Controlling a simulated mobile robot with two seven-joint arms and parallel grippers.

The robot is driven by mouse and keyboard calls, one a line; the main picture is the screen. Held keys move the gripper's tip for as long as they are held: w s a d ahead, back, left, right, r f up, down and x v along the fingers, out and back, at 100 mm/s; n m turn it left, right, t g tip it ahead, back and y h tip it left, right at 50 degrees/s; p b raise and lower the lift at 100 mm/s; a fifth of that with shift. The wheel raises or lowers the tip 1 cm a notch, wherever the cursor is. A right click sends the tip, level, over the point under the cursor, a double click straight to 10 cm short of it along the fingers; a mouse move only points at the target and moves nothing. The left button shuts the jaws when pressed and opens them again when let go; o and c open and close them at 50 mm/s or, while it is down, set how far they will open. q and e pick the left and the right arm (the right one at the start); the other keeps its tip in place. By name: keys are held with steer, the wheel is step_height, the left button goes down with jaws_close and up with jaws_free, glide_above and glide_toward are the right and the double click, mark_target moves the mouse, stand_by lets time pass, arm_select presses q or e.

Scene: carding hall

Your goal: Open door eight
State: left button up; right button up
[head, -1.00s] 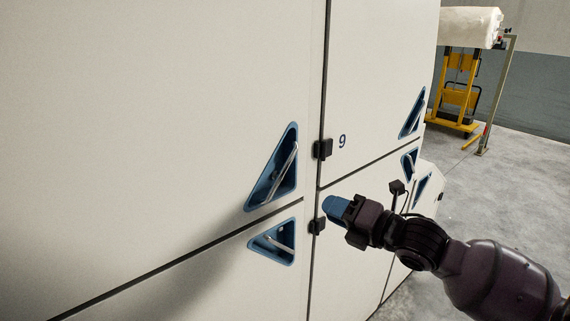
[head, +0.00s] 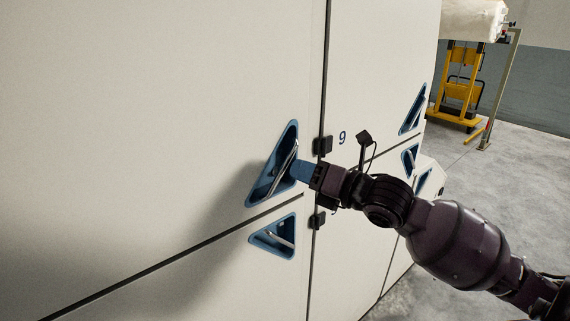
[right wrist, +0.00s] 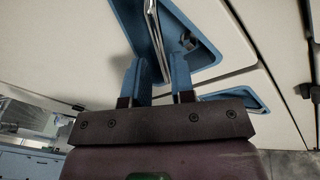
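A large cream door panel (head: 150,110) fills the left of the head view; no number shows on it. Near its lower right corner is a blue triangular recess (head: 262,190) with a slanted metal bar handle (head: 284,170). My right gripper (head: 298,171) is at the right edge of this recess, close to the bar. In the right wrist view its two blue fingers (right wrist: 157,72) are apart, and the bar handle (right wrist: 155,35) runs down toward the gap between them. Whether they touch the bar is unclear. My left gripper is not in view.
The door marked 9 (head: 370,70) is to the right, past black hinge blocks (head: 321,146). A smaller recess with a handle (head: 273,238) sits in the panel below. A yellow trolley (head: 462,95) stands at back right on open concrete floor (head: 510,175).

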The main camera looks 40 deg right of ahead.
mark_target(287, 166)
steer(key=shift+x, duration=2.45)
jaws_close()
